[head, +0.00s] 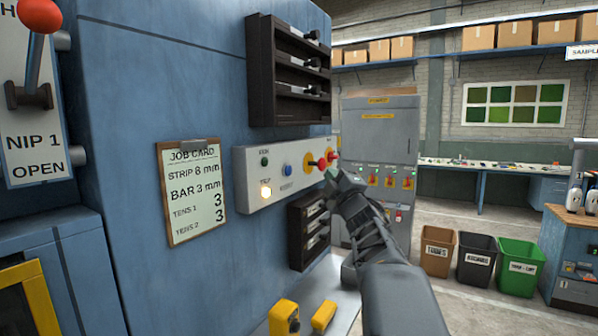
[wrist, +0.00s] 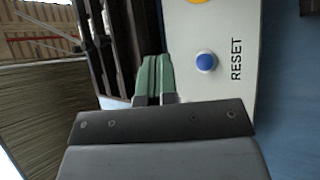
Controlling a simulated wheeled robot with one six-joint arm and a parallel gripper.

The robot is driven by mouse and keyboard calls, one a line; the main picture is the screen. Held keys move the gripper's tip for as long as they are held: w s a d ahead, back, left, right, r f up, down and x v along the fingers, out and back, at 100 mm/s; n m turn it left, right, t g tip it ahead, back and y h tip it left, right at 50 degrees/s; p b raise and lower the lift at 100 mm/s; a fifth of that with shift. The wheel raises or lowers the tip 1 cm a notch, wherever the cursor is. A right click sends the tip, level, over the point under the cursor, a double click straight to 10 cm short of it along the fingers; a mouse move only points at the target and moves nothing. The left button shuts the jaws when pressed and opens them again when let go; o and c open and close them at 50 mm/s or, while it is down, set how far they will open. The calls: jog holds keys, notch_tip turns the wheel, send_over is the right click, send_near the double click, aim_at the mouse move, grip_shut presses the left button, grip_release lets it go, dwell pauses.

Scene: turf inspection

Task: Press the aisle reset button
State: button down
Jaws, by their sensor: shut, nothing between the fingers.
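A round blue button (wrist: 206,61) with the word RESET beside it sits on a pale control panel (wrist: 230,95) in the wrist view. In the head view the blue button (head: 287,170) is on the same panel (head: 247,172), on the side of the blue machine. My gripper (wrist: 153,78) has its green fingertips together and empty. In the wrist view they lie left of the button, apart from it, over the panel's edge. In the head view my gripper (head: 333,174) is near the panel's right end. Whether it touches the panel cannot be told.
Dark racks (head: 288,75) and (head: 308,230) stick out above and below. A clipboard (head: 190,190) hangs left. A grey cabinet (head: 378,140) stands behind.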

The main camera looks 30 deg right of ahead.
aim_at(288, 171)
jog(key=w+a, duration=0.4)
jog(key=w, duration=0.3)
jog(key=shift+w, duration=0.25)
jog(key=shift+w+a, duration=0.1)
dwell(2.0)
jog(key=shift+w+a+b, duration=0.25)
jog(key=shift+w+b, duration=0.05)
jog(key=shift+b, duration=0.15)
jog(key=shift+w+a, duration=0.25)
jog(key=shift+w, duration=0.2)
dwell(0.8)
dwell(0.4)
jog(key=shift+s+d+b, duration=0.4)
jog(key=shift+s, duration=0.4)
